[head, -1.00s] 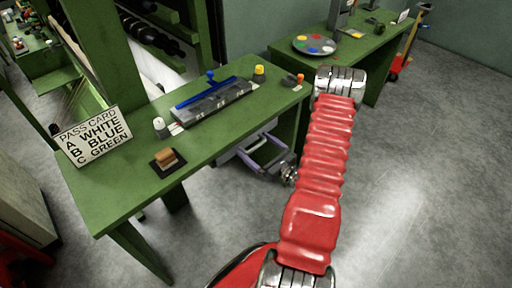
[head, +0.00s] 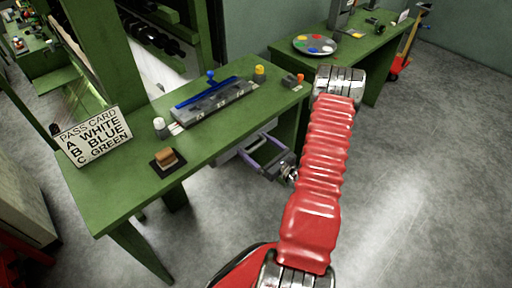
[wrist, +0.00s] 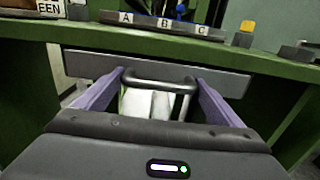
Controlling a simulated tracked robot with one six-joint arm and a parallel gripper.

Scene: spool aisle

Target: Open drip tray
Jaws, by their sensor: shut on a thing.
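The drip tray (wrist: 225,82) shows in the wrist view as a grey front panel under the green table's edge. A dark metal bar handle (wrist: 160,73) stands out from it. My gripper (wrist: 158,92) has one purple finger at each side of the handle and is shut on it. In the head view my gripper (head: 268,154) is at the table's right side, below the tabletop. A pale part of the tray (head: 229,155) shows behind it; the rest is hidden by the tabletop. I cannot tell how far out the tray is.
A second green table (head: 345,50) holds a round color plate (head: 314,44).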

